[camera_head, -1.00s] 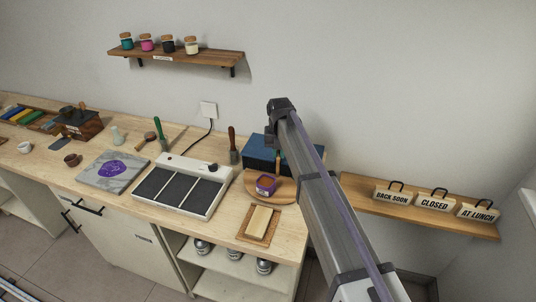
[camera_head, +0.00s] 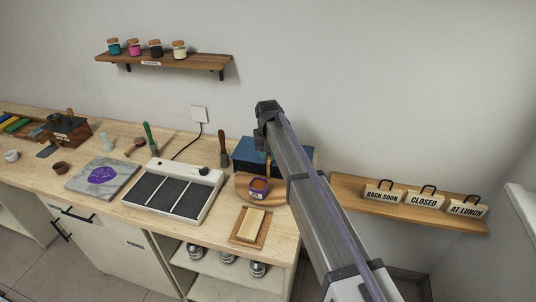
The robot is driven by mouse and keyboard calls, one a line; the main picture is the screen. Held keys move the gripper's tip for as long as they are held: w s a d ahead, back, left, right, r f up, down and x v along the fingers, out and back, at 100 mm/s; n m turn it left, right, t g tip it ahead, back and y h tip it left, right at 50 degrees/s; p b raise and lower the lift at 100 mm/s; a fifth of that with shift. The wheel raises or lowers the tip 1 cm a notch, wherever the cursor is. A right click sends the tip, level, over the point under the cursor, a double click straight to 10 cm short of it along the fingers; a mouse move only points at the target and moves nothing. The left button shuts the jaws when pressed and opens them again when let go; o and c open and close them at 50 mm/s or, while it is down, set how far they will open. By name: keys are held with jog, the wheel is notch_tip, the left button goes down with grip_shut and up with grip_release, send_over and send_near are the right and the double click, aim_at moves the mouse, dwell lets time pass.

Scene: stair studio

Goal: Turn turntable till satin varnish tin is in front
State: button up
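A round wooden turntable (camera_head: 243,187) sits at the right end of the workbench. A purple tin (camera_head: 259,189) with an orange-brown top and a pale label stands on its front part. The label is too small to read, so I cannot tell whether it is the satin varnish tin. My arm crosses over the right and back of the turntable and hides part of it. Its wrist (camera_head: 268,109) is above a dark blue box behind the turntable. My gripper points down behind the arm and its fingertips are not clear; I cannot tell whether it touches anything.
A wooden tray with a pale block (camera_head: 252,222) lies in front of the turntable. A white device with dark panels (camera_head: 173,189) stands to its left. The dark blue box (camera_head: 247,153) is close behind. A sign shelf (camera_head: 410,204) is on the right.

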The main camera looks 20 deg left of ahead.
jog(key=shift+o, duration=0.8)
notch_tip(320, 180, up, 11)
jog(key=p, duration=1.1)
jog(key=shift+f, duration=0.1)
